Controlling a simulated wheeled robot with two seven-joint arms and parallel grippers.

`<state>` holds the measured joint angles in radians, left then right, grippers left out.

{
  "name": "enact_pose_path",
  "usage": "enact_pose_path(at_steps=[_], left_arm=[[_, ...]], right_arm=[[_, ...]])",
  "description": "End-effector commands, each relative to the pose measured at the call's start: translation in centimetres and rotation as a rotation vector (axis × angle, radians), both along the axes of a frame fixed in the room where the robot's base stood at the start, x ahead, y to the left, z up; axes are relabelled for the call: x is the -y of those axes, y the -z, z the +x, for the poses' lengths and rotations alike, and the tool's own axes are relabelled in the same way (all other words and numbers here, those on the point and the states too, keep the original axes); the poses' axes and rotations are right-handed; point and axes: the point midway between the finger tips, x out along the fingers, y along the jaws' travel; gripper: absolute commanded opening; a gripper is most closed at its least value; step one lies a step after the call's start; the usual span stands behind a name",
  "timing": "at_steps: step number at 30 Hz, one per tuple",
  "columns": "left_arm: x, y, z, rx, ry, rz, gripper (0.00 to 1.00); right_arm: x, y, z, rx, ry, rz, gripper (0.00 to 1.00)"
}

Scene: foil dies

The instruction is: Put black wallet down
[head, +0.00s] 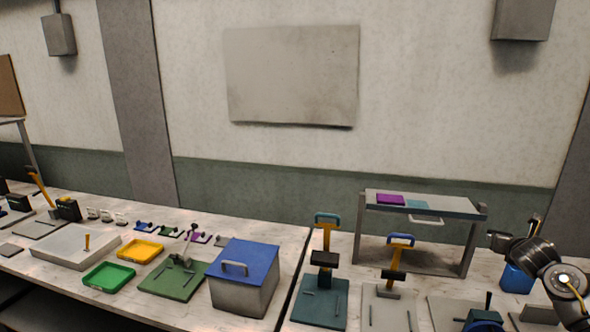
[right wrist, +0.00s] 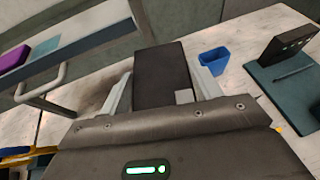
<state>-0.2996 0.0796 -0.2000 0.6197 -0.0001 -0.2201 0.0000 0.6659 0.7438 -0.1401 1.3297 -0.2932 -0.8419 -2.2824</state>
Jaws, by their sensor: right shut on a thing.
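The black wallet (right wrist: 160,68) is a flat dark rectangle in the right wrist view. My right gripper (right wrist: 165,85) is shut on it, with one pale finger along each side. A small light grey patch shows at its near right corner. Whether the wallet touches the table cannot be told. In the head view my right arm comes in at the right edge and its gripper (head: 502,240) is small and dark there; the wallet is not clearly made out. My left gripper is not in view.
A grey raised shelf (head: 448,206) holds a purple and a teal piece, left of my right gripper. A blue bin (head: 517,279) stands close by, also in the right wrist view (right wrist: 214,61). Presses on plates, a blue-lidded box (head: 240,295) and trays crowd the tables.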

Motion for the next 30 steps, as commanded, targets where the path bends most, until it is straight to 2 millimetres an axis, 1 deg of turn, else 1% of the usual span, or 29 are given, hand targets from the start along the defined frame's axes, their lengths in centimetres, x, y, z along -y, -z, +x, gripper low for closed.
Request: enact_pose_path(at_steps=[1,3,5,6,8,9,11,12,15,19,23,29,30], left_arm=[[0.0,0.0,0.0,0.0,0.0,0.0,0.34],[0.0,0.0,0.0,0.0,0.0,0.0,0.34],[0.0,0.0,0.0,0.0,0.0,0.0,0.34],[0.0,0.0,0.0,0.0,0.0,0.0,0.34],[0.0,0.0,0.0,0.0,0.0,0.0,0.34],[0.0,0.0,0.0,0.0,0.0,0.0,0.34],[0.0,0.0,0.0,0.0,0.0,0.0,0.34],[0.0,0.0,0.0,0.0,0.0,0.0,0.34],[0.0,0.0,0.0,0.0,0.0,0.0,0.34],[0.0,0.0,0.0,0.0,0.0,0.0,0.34],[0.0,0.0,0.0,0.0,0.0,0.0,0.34],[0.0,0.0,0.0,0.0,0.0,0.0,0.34],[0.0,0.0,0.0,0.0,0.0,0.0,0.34]], right_arm=[[1.1,1.0,-0.8,-0.003,0.065,0.002,0.4],[2.9,2.1,-2.1,-0.005,0.164,-0.001,0.4],[4.3,3.0,-3.5,-0.006,0.248,-0.002,0.4],[5.2,3.7,-4.6,-0.007,0.305,-0.006,0.4],[6.4,4.9,-6.4,-0.008,0.393,-0.009,0.4],[7.0,5.6,-7.9,-0.008,0.454,-0.014,0.4],[7.6,6.7,-10.0,-0.007,0.538,-0.016,0.4],[7.7,7.3,-11.2,-0.005,0.582,-0.015,0.4],[7.6,8.3,-13.2,-0.002,0.656,-0.012,0.4],[7.3,9.1,-15.0,0.0,0.714,-0.01,0.4],[7.0,9.6,-16.0,0.002,0.746,-0.007,0.4],[6.6,10.0,-17.0,0.003,0.776,-0.006,0.4],[5.9,9.6,-16.4,0.006,0.757,-0.002,0.4]])
